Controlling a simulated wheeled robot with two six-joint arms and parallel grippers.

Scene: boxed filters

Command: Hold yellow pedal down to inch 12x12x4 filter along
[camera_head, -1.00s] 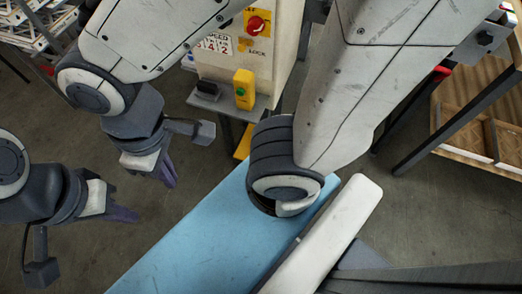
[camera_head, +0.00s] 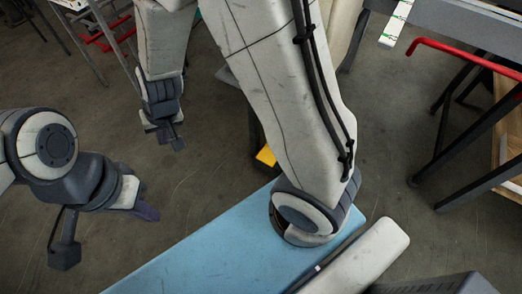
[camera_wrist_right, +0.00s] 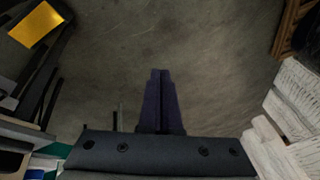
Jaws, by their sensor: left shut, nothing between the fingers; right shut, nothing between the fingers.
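The yellow pedal (camera_head: 265,156) shows only in part in the head view, low beside my right arm, which hides the rest. A yellow plate that looks like the same pedal (camera_wrist_right: 36,28) is at the top left of the right wrist view, in a dark surround. My right gripper (camera_wrist_right: 160,74) is shut and empty over bare floor, apart from and to the right of that plate. My left gripper (camera_head: 147,213) is shut and empty over the floor at the left of the head view. I see no filter in either view.
A metal frame with dark legs (camera_head: 470,155) and a red bar (camera_head: 470,53) stand at the right. A wooden shelf (camera_head: 509,130) is at the right edge. Pale rough boards (camera_wrist_right: 292,108) are at the right of the wrist view.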

